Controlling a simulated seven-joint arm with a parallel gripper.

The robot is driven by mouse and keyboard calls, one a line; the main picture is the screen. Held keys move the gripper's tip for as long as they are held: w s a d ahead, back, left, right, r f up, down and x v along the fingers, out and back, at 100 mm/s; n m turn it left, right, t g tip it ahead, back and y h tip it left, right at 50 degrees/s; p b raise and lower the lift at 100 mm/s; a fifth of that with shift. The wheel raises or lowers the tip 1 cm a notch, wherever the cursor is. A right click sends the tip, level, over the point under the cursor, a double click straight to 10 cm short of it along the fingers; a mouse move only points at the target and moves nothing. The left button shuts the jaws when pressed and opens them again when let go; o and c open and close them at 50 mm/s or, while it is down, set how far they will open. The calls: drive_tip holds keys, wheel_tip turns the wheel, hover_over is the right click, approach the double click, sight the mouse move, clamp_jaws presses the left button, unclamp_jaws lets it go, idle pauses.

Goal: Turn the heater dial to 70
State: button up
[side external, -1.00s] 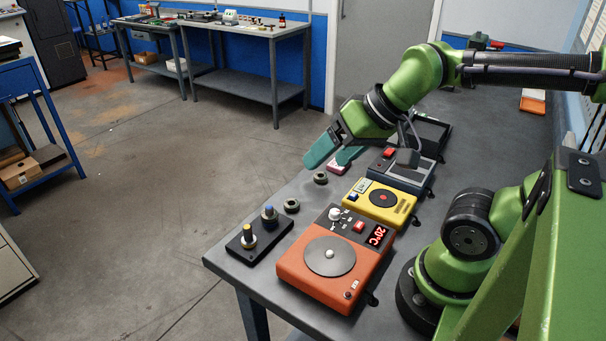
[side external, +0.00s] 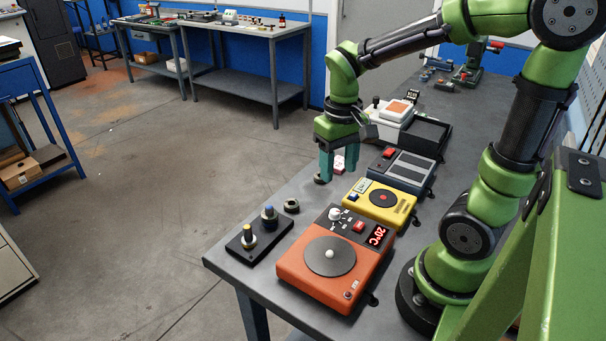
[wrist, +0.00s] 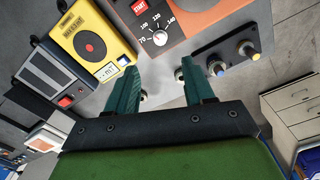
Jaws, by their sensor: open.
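The orange heater (side external: 310,285) stands at the near end of the bench, with a round dark plate and a red display reading 20°C. Its white dial (side external: 335,214) is at the upper left of its panel. In the wrist view the dial (wrist: 160,38) shows at the top, with 70, 100, 120 and 140 marked around it; its exact pointing is too small to tell. My gripper (side external: 338,178) is open and empty, pointing down, beyond the heater and apart from it. In the wrist view its two teal fingers (wrist: 158,75) are spread below the dial.
A yellow device (side external: 380,204) and a grey device (side external: 402,170) stand beyond the heater. A black holder (side external: 259,235) with two knobbed posts is left of it, with loose rings (side external: 291,206) nearby. A black tray (side external: 427,136) lies further back.

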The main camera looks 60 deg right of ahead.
sight(335, 211)
wheel_tip(335, 211, down, 11)
drive_tip(key=shift+f, duration=0.2)
drive_tip(key=shift+c, duration=0.5)
clamp_jaws()
